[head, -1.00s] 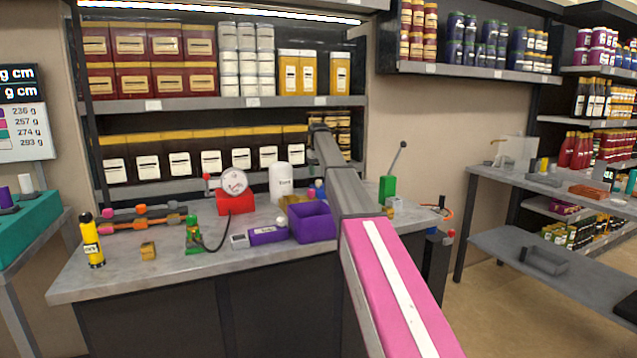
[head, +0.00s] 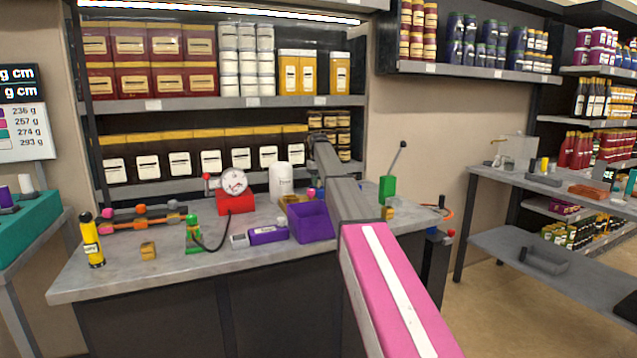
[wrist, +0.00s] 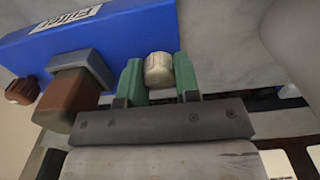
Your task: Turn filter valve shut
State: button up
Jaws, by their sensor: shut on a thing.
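In the wrist view, a blue block with a white label reading "Filter" (wrist: 95,38) fills the upper left. A short beige knob (wrist: 158,70) stands at the block's right end, between the two green fingers of my gripper (wrist: 158,78). My gripper is shut on this knob. A brown block on a grey square mount (wrist: 75,92) sticks out to the left of the fingers, and a smaller dark brown knob (wrist: 22,90) is farther left. In the head view, my arm reaches over the bench and hides the filter; the fingertips are not visible there.
The grey bench (head: 150,278) holds a red gauge (head: 235,190), a purple bin (head: 311,222), a white canister (head: 280,182) and a green lever stand (head: 387,188). Loaded shelves (head: 200,103) rise behind.

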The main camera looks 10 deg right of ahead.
jog(key=shift+m, duration=0.3)
jog(key=m, duration=0.3)
jog(key=shift+m, duration=0.3)
jog(key=m, duration=0.4)
jog(key=shift+m, duration=0.3)
jog(key=m, duration=0.9)
jog(key=o, duration=0.9)
jog(key=shift+o, duration=0.2)
